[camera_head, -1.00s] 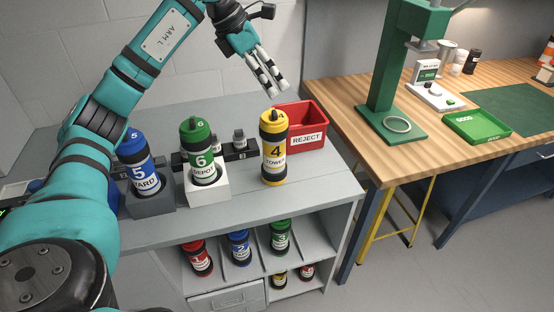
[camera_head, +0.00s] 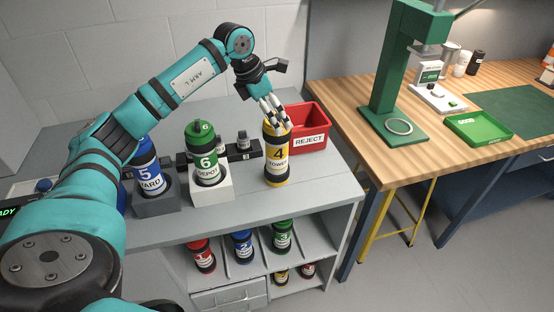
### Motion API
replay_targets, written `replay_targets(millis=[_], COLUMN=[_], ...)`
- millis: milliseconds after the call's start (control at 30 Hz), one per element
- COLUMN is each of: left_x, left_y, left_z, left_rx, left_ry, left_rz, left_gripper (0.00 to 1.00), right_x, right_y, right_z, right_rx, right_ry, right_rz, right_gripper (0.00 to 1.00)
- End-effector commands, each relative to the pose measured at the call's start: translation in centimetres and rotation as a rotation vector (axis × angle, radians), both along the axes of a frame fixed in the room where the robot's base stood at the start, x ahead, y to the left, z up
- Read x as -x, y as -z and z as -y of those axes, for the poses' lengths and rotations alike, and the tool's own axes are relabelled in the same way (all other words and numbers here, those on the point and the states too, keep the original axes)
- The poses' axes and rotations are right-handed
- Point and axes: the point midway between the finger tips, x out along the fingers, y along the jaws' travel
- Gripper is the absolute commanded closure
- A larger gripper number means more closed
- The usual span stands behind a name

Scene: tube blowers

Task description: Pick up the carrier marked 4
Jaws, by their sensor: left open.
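The carrier marked 4 (camera_head: 277,160) is a yellow cylinder with black bands and a "TOWER" label. It stands upright on the grey bench top (camera_head: 245,212), in front of the red bin. My left gripper (camera_head: 273,115) is open at the top of this carrier, its fingers pointing down at it. The fingers overlap the carrier's top in the picture, and I cannot tell whether they touch it. The carrier's cap is partly hidden by the fingers. My right gripper is not in view.
A red REJECT bin (camera_head: 316,128) stands right behind the carrier. Green carrier 6 (camera_head: 206,155) and blue carrier 5 (camera_head: 149,172) stand in holders to the left. Several carriers lie on shelves below. A wooden bench (camera_head: 355,135) with a green press (camera_head: 392,75) is at the right.

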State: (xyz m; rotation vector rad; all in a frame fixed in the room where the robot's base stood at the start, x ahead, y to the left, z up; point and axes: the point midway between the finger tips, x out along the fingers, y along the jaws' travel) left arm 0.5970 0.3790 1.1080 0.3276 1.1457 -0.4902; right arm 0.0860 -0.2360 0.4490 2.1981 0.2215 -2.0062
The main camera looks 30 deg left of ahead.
Motion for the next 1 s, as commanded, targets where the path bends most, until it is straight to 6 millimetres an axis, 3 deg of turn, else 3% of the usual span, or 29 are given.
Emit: replay_targets(millis=[133,300,600,1000], left_x=[-0.7,-1.5,-1.7,-1.7], left_y=[1.8,3.9,4.4,4.4], left_z=[-0.1,0.3,0.3,0.3], left_rx=[0.0,0.0,0.0,-0.001], left_ry=[-0.002,0.0,0.0,0.0], left_rz=[-0.007,-0.004,0.0,-0.001], left_gripper=[0.0,0.0,0.01,0.54], right_x=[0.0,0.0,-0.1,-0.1], right_y=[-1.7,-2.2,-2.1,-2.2], right_z=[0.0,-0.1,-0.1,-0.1], right_rx=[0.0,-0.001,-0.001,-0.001], right_ry=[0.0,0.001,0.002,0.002], right_rz=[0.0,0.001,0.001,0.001], right_gripper=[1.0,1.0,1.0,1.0])
